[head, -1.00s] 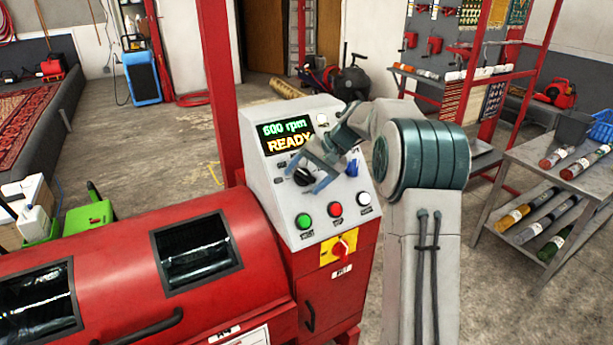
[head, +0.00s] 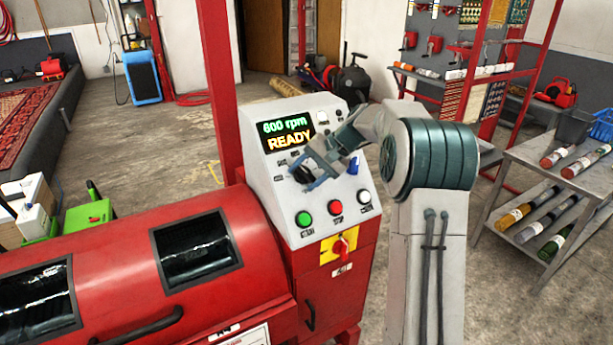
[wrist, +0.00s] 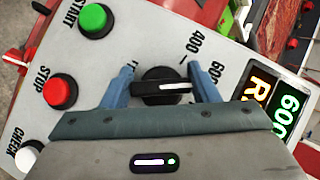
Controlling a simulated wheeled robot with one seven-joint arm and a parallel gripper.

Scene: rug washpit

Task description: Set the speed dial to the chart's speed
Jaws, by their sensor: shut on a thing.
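The black speed dial (wrist: 162,76) is on the sloped grey control panel (wrist: 48,112). In the wrist view, its white pointer line points right, towards the printed 600 mark. My gripper (wrist: 163,88) has its blue fingers on either side of the dial and is shut on it. In the head view my gripper (head: 308,173) covers much of the dial. The display (head: 287,133) reads 600 rpm and READY. I cannot make out a speed chart.
A green START button (head: 304,218), red STOP button (head: 335,207) and white CHECK button (head: 364,197) sit below the dial. A red switch (head: 341,247) on a yellow plate is lower. The red drum machine (head: 110,250) stands to the left.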

